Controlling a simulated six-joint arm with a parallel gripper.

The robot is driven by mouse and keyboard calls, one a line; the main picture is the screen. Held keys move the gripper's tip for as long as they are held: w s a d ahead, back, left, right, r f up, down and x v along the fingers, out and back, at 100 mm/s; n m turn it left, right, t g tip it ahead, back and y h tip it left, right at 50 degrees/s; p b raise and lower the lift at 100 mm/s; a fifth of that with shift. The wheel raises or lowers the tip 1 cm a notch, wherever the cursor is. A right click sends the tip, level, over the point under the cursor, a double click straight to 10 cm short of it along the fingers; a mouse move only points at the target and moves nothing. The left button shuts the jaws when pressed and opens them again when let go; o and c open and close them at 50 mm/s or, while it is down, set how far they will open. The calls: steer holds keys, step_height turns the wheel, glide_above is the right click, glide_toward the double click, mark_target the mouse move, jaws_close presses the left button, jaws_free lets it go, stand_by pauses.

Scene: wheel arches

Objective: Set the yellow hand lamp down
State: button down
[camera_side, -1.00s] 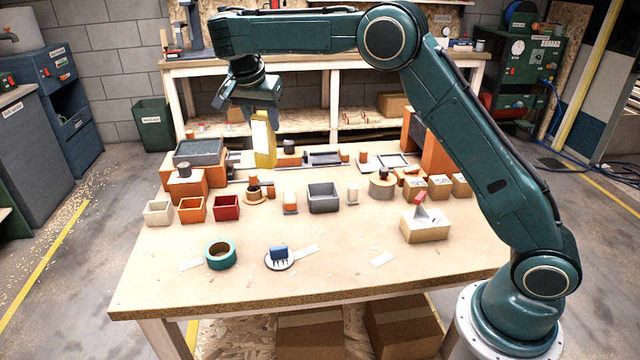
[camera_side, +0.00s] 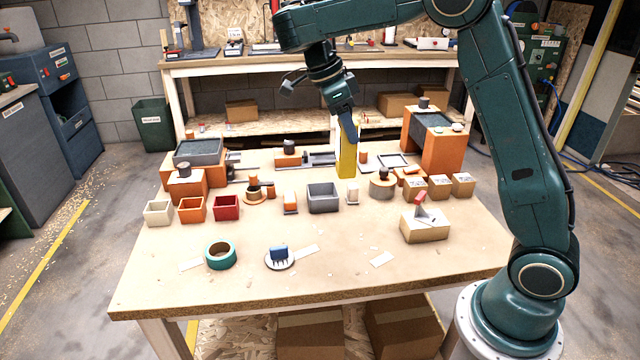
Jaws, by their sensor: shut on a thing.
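The yellow hand lamp (camera_side: 347,162) is an upright yellow block shape with a pale face near its top. My gripper (camera_side: 345,135) points down and is shut on the lamp's upper part. The gripper's fingers partly cover the lamp's top.
The table's front middle is mostly clear.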

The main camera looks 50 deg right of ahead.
steer(key=shift+f, duration=0.1)
step_height(320, 180, down, 16)
steer(key=shift+r, duration=0.2)
stand_by(0.8)
steer(key=shift+f, duration=2.1)
steer(key=shift+f, duration=0.1)
steer(key=c, duration=0.9)
jaws_free()
steer(key=shift+o, duration=0.2)
